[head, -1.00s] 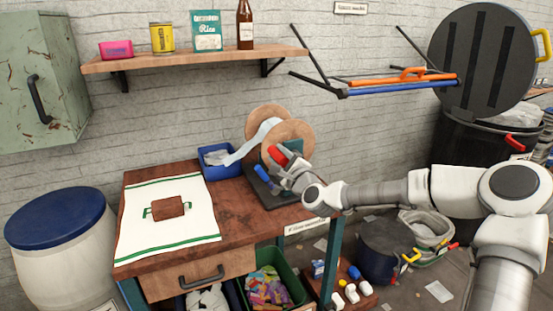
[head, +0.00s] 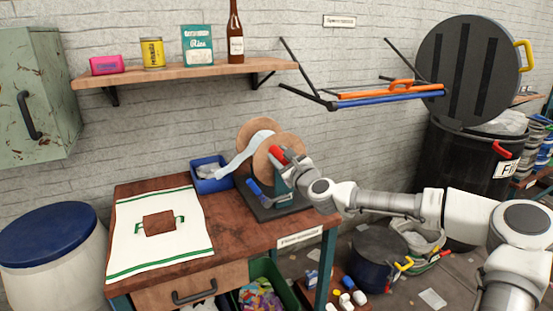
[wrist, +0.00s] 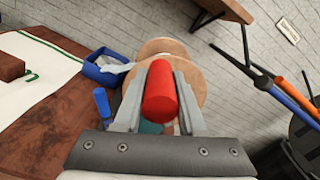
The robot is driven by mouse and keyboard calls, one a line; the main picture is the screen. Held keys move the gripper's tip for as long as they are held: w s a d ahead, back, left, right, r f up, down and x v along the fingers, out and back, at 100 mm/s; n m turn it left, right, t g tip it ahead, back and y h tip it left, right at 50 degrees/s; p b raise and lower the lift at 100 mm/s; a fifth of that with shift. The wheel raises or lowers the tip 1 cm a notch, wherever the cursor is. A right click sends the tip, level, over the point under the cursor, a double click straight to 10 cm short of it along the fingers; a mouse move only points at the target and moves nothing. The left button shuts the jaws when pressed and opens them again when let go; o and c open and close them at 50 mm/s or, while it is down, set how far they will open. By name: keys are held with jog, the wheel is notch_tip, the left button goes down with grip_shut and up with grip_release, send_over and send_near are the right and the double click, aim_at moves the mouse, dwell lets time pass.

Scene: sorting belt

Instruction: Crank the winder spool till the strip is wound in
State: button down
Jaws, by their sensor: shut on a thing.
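The winder spool (head: 287,143) has two round wooden flanges and stands on a dark base (head: 285,208) at the table's right end. A pale strip (head: 237,160) runs from the spool down left to a blue bin (head: 197,186). The red crank handle (head: 277,154) is on the spool's near side. My gripper (head: 288,161) is on this handle. In the wrist view, the red handle (wrist: 160,92) sits between the two fingers of my gripper (wrist: 158,100), which are shut on it. The handle and fingers hide part of the spool (wrist: 198,72).
A blue lever (head: 253,188) rises from the base's left side. A white cloth (head: 160,245) with a brown patch covers the table's left. A shelf (head: 190,77) and a rack with orange and blue bars (head: 390,97) are on the wall above. A black bin (head: 460,165) stands right.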

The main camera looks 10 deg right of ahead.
jog(key=shift+w+d+r+m, duration=0.1)
jog(key=shift+d+r+m, duration=0.2)
jog(key=shift+m, duration=0.1)
jog(key=shift+d, duration=0.15)
dwell(0.4)
jog(key=c, duration=0.5)
grip_release()
jog(key=v, duration=1.7)
jog(key=shift+p, duration=0.4)
